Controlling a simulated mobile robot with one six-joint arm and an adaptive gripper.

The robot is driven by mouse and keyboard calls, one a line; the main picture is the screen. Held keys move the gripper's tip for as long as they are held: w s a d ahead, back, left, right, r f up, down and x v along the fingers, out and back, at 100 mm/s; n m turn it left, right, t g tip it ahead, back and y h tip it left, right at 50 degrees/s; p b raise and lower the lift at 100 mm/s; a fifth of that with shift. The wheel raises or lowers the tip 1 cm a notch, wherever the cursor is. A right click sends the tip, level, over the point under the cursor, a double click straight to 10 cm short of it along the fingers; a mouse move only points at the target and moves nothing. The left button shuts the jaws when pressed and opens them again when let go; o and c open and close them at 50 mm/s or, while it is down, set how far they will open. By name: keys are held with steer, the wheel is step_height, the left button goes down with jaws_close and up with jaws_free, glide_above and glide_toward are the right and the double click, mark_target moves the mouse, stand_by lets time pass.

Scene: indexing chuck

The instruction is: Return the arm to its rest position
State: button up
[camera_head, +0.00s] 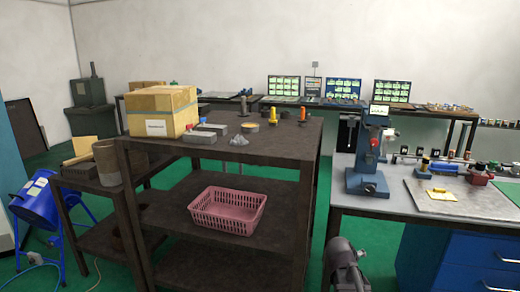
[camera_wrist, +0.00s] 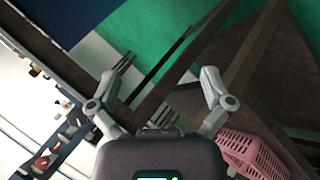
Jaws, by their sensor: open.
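My gripper (camera_wrist: 167,66) shows in the wrist view with its two fingers spread wide apart. Nothing is between the fingers. Behind them are dark shelf frames and green floor, some way off. The picture there is strongly tilted. In the head view a grey part of my arm stands at the bottom, right of the middle, in front of the gap between the dark shelf and the workbench. The fingers cannot be made out in the head view.
The dark shelf unit (camera_head: 225,158) carries a cardboard box (camera_head: 162,111) on top and a pink basket (camera_head: 228,210) lower down. The basket also shows in the wrist view (camera_wrist: 250,155). A blue press (camera_head: 367,182) stands on the workbench (camera_head: 385,206) at right. Green floor lies between.

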steer(key=s+a+f+m+g+y, duration=0.2)
steer(key=s+a+g+y, duration=0.1)
steer(key=s+a, duration=0.45)
steer(key=s+a+f+m+g+y, duration=0.2)
steer(key=s+a+g+y, duration=0.1)
steer(key=s+a, duration=0.5)
step_height(320, 180, up, 16)
steer(key=p, duration=1.7)
steer(key=shift+s+d, duration=0.2)
steer(key=shift+d, duration=0.2)
steer(key=c, duration=0.5)
steer(key=shift+c, duration=0.5)
